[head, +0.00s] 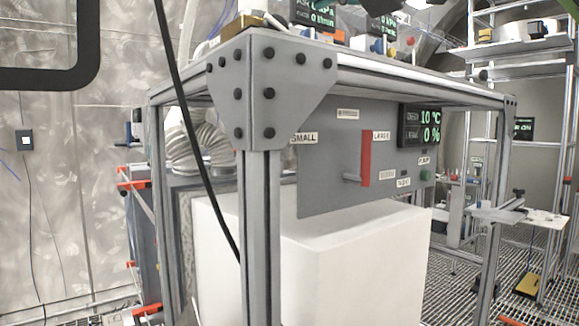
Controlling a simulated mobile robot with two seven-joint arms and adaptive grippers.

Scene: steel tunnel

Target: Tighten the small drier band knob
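The grey control panel (330,190) hangs under the steel frame's top, behind the near corner post. A SMALL label (304,138) sits at its left edge, partly beside the post and corner plate. I cannot make out a small band knob; the area left of that label is covered by the post. Under the LARGE label (381,135) is an upright red bar (366,158) with a short grey peg (352,178) at its left. A dark display (420,126) at the panel's upper right reads 10 °C and 0 %. Neither of my grippers is in view.
The corner post (260,230) with its bolted plate (270,80) stands in front of the panel. A white box (350,265) fills the space below. A black cable (195,130) slants across. Ribbed hose (200,145) lies left.

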